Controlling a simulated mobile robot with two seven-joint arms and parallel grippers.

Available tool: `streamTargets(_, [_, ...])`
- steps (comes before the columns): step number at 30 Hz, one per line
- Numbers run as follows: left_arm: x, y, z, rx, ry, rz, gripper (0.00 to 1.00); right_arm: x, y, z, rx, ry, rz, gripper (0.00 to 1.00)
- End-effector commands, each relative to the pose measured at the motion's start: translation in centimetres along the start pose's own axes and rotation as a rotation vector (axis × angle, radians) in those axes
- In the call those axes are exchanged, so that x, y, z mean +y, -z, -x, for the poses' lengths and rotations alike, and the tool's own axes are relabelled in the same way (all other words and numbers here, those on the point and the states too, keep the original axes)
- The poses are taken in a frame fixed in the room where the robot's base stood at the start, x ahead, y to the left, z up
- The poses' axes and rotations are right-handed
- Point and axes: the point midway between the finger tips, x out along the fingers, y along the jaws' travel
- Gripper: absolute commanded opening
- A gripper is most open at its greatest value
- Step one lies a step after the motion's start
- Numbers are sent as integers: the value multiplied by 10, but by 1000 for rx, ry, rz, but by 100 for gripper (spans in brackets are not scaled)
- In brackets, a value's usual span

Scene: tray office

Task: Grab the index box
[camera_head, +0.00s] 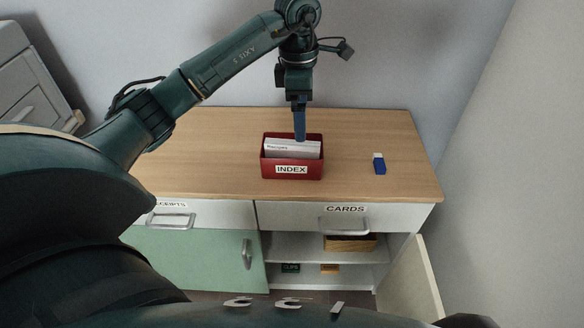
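The index box is a red open-topped box (267,171) with a white INDEX label on its front and white cards (292,148) standing inside. It sits on the wooden top of the cabinet, near the middle. My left gripper (300,136) points straight down at the box, its blue fingertips overlapping the back rim and the cards' top edge in the picture. The fingers are seen edge-on, so I cannot tell whether they are open or shut, or touching the box. My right gripper is not in view.
A blue and white eraser (380,165) lies on the wooden cabinet top (220,135), right of the box. Below are a CARDS drawer (290,214), a green door (190,258), and open shelves with a brown tray (350,244). A cabinet door (412,285) stands open at right.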

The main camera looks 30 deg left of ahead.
Motion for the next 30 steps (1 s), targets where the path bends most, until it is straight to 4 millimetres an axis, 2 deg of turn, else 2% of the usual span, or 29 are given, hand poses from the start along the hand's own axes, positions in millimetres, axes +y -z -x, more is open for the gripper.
streamTargets(2, [7, 10, 2, 42, -24, 13, 100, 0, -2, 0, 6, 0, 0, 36])
streamTargets(4, [8, 14, -5, 57, -29, 17, 100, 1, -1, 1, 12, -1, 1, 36])
streamTargets(12, [9, 16, -55, 56, -28, 18, 100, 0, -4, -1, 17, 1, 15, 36])
streamTargets(20, [9, 16, -76, 54, -28, 16, 100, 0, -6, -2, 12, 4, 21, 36])
streamTargets(27, [6, 17, -111, 53, -26, 17, 100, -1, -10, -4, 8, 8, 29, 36])
streamTargets(30, [7, 18, -120, 52, -29, 18, 100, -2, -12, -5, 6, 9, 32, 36])
